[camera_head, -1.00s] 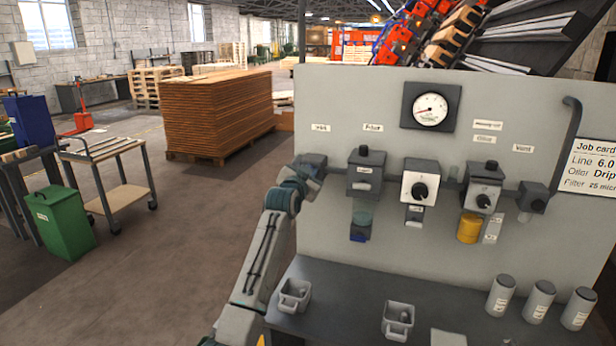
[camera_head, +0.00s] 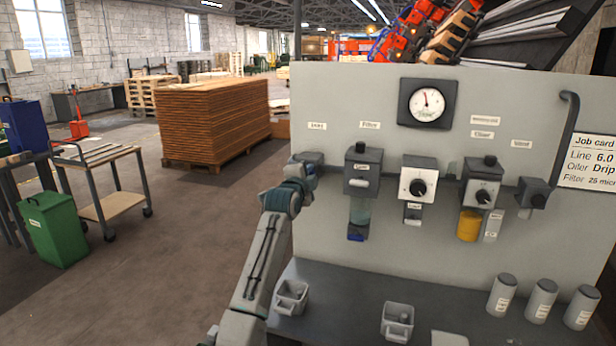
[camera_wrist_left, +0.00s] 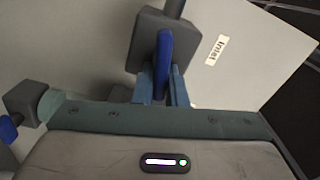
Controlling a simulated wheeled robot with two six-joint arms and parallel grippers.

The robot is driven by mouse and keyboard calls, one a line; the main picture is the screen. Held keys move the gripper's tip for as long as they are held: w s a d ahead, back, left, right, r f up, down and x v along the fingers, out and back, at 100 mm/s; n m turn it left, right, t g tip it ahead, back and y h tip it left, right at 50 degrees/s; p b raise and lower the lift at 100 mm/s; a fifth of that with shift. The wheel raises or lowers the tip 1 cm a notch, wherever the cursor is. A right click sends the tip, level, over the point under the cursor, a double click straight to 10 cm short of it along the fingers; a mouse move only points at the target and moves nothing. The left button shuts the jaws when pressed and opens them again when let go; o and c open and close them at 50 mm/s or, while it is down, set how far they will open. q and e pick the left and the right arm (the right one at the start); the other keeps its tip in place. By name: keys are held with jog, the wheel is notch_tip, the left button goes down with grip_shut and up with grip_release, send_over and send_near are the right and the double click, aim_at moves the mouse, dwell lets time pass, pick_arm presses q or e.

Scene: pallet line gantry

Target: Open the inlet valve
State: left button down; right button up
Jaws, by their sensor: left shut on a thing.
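The inlet valve is a grey block (camera_head: 309,158) at the left edge of the panel, below the inlet label (camera_head: 317,126); my gripper mostly hides it in the head view. In the left wrist view the valve body (camera_wrist_left: 146,40) shows with its blue lever (camera_wrist_left: 163,62), which lies roughly in line with the pipe stub (camera_wrist_left: 175,8). My left gripper (camera_wrist_left: 160,88) is shut on the blue lever, one finger on each side. In the head view my left gripper (camera_head: 301,170) is up against the valve. My right gripper is not in view.
The pressure gauge (camera_head: 428,103) sits above the panel's filter (camera_head: 363,170), regulator (camera_head: 418,185) and oiler (camera_head: 481,185). Grey bins (camera_head: 291,297) and several canisters (camera_head: 541,300) stand on the shelf below.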

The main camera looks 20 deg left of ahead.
pick_arm(q)
jog(key=shift+f+m+b, duration=0.25)
jog(key=shift+m+b, duration=0.05)
jog(key=shift+m, duration=1)
jog(key=c, duration=1.5)
grip_release()
jog(key=shift+o, duration=0.2)
jog(key=s+b, duration=0.3)
jog(key=s, duration=0.7)
jog(key=shift+s+a, duration=0.15)
jog(key=shift+s, duration=0.25)
